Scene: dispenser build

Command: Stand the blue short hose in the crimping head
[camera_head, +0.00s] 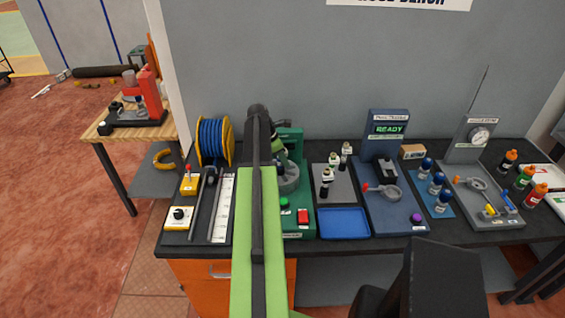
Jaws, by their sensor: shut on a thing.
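My green and black arm reaches up the middle of the head view and bends down over the green machine (297,205). My gripper (279,149) shows only in part, just right of the arm's far joint and over that machine. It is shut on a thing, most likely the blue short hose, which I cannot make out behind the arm. Below it is a round grey head (289,180) on the green machine, which looks like the crimping head. I cannot tell whether the held thing touches the head. A green and a red button sit at the machine's front.
A reel of blue hose (213,141) and a ruler strip (222,208) are left of my arm. Right are dark-and-white fittings (328,180), an empty blue tray (343,223), a blue machine reading READY (389,131), blue-capped bottles (437,183) and a gauge station (478,137).

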